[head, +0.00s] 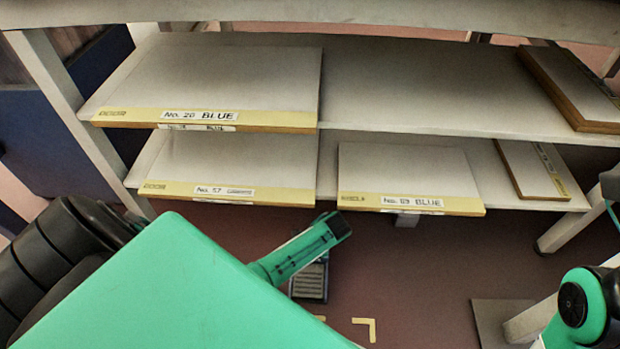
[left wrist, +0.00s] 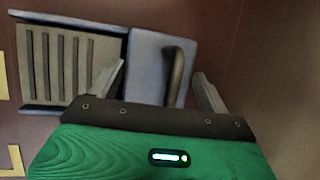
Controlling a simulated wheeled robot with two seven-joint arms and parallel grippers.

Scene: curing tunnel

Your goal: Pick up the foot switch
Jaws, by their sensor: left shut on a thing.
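The foot switch (left wrist: 68,64) shows in the left wrist view as a grey ribbed pedal joined to a blue-grey housing with a dark curved bar on top. My left gripper (left wrist: 158,70) is shut on the foot switch, one finger on each side of the housing. In the head view the foot switch (head: 312,283) is small and low, partly hidden behind my green left arm. I cannot tell whether it touches the floor. My right gripper is out of view; only part of my right arm shows at the lower right.
A two-level shelf unit with pale boards, among them the No. 20 BLUE board (head: 215,85) and the No. 09 BLUE board (head: 405,170), stands right above and behind the foot switch. Yellow corner marks (head: 366,323) lie on the reddish floor.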

